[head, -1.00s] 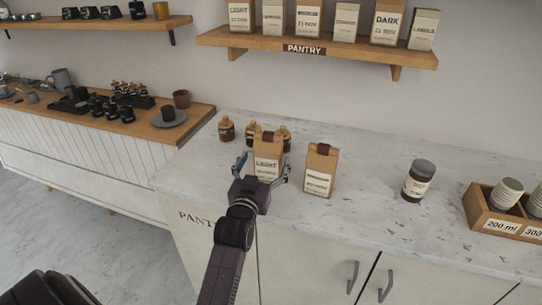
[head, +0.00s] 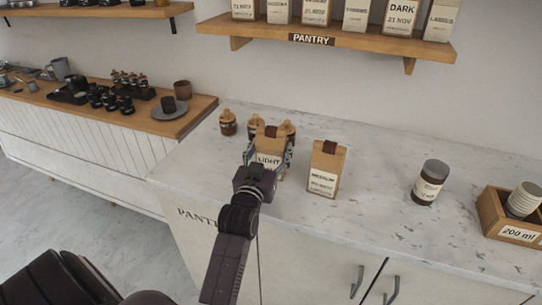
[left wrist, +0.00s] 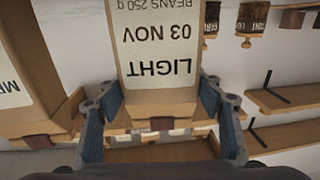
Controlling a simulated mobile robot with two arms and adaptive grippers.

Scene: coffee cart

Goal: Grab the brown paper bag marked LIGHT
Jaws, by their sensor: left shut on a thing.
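The brown paper bag marked LIGHT (head: 270,145) stands upright on the marble counter, its label facing me. In the left wrist view the LIGHT bag (left wrist: 160,65) appears upside down, with its top between the fingers. My left gripper (head: 268,160) is shut on this bag, one finger on each side. Its fingers also show in the left wrist view (left wrist: 163,105). The lower part of the bag is hidden behind the gripper in the head view. My right gripper is not in view.
A second brown bag (head: 326,170), its label seeming to read MEDIUM, stands close to the right. Several small corked jars (head: 228,123) stand left of and behind the LIGHT bag. A dark-lidded jar (head: 429,182) and a wooden crate (head: 490,211) stand farther right. The PANTRY shelf (head: 350,44) hangs above.

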